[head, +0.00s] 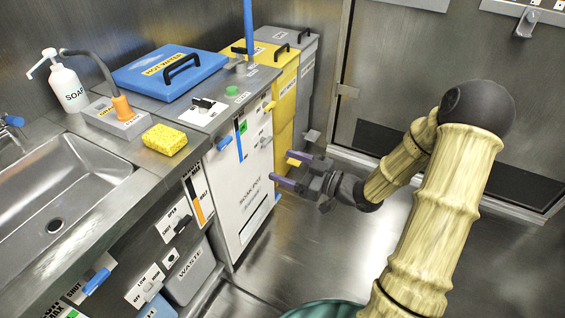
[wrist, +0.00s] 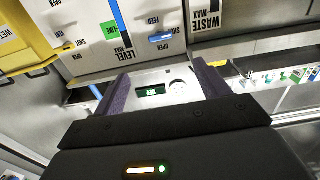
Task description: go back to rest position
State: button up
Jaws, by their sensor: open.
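My gripper (head: 288,170) is in the middle of the head view, at the end of my bent arm. It is held in the air in front of the white soak pit cabinet (head: 243,190), with its fingers pointing left toward the cabinet front. Its two purple fingers are apart with nothing between them. In the wrist view my gripper (wrist: 158,85) also shows spread and empty. Whether the fingertips touch the cabinet cannot be told, but a gap seems to show.
A sink (head: 60,190) and a counter with a yellow sponge (head: 165,139) and soap bottle (head: 68,88) are at left. The blue hot water lid (head: 150,75) and yellow bin (head: 285,85) stand behind. A waste bin (head: 190,270) is below. Open floor (head: 290,250) lies under my arm.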

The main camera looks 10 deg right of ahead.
dwell(0.3)
jog(key=s+d+f+m+g+h, duration=0.25)
jog(key=d+f+m+h, duration=0.2)
jog(key=h, duration=0.75)
jog(key=s+a+r+m+g+h+p, duration=0.1)
jog(key=s+r+m+g, duration=0.15)
jog(key=s, duration=0.45)
jog(key=s+r+m+g+h, duration=0.1)
jog(key=s+m+g, duration=0.25)
jog(key=s, duration=0.35)
jog(key=w+p+v, duration=0.2)
jog(key=p+v, duration=0.9)
jog(key=p, duration=0.1)
jog(key=w+r+p+v, duration=0.1)
jog(key=w+p+v, duration=0.2)
jog(key=p+v, duration=0.9)
jog(key=w+p+v, duration=0.2)
jog(key=p+v, duration=0.9)
jog(key=shift+w+a+r+p, duration=0.35)
jog(key=shift+w+r, duration=0.2)
jog(key=shift+r, duration=0.2)
